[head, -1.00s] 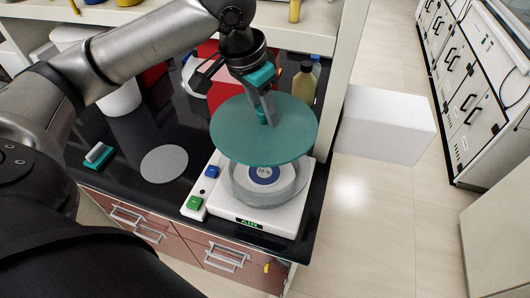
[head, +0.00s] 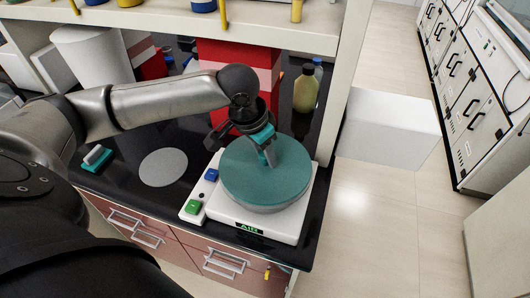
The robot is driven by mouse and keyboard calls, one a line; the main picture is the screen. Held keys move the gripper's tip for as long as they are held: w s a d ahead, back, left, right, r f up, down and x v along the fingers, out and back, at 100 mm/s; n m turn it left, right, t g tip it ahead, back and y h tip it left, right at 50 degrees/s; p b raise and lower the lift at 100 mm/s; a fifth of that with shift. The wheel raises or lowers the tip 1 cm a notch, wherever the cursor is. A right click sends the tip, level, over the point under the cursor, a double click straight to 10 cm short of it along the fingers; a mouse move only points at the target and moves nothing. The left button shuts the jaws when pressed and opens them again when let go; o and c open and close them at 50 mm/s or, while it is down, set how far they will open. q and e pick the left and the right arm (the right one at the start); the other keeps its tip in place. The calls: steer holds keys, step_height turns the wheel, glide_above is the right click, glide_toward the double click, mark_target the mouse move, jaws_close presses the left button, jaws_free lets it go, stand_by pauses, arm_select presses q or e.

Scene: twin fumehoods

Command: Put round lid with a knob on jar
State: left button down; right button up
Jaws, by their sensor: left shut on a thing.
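The round teal lid (head: 262,182) lies level over the top of the jar (head: 262,208), at or very near its rim. Only a thin strip of the jar's pale side shows below the lid's front edge. The jar stands on a white device (head: 282,225) with a blue and a green button. My left gripper (head: 268,158) points down at the lid's middle and is shut on its knob, which the fingers mostly hide. My right gripper is not in view.
A grey disc (head: 163,167) lies on the black bench to the left, near a teal-and-white block (head: 97,157). Bottles (head: 305,90) and a red box (head: 225,55) stand behind. A white box (head: 388,128) juts out at the right of the bench.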

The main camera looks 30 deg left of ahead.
mark_target(254, 170)
arm_select(q)
steer(key=shift+f, duration=0.1)
steer(key=shift+f, duration=0.15)
steer(key=c, duration=0.5)
jaws_free()
steer(key=shift+r, duration=0.2)
steer(key=d+p+v, duration=0.1)
steer(key=v, duration=1.1)
steer(key=shift+a+p, duration=0.35)
steer(key=shift+a, duration=0.1)
